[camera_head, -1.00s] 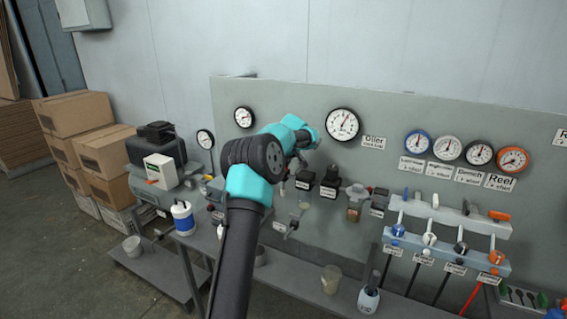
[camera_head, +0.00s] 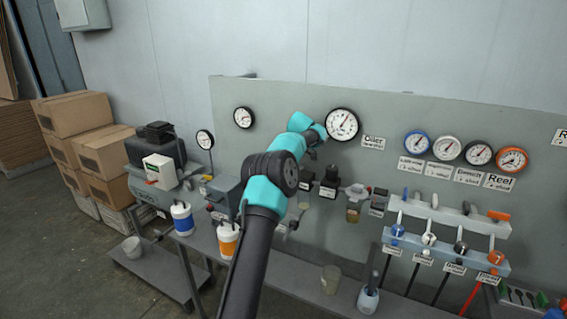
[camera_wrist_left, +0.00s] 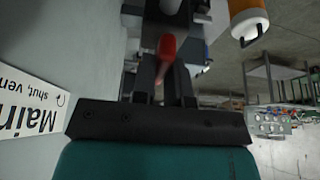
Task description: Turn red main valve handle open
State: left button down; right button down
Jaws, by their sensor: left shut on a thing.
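The red valve handle (camera_wrist_left: 167,48) shows in the left wrist view, just ahead of and between the dark fingers of my left gripper (camera_wrist_left: 172,92). The fingers are shut on it, though the exact contact is dim and partly hidden. A white label (camera_wrist_left: 30,110) reading "Main" and "shut" is on the panel at the left of that view. In the head view my left arm reaches up to the panel, and its forearm and elbow hide the gripper and the handle. My right gripper is not in view.
An orange-and-white bottle (camera_head: 229,240) and a blue-and-white bottle (camera_head: 182,218) stand left of my arm. Gauges such as the white dial (camera_head: 342,124) line the grey panel (camera_head: 290,95). A row of hose valves (camera_head: 445,245) is at the right.

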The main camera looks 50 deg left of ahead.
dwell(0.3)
pick_arm(q)
jog(key=c, duration=1.1)
grip_release()
jog(key=shift+c, duration=0.2)
jog(key=shift+r, duration=0.1)
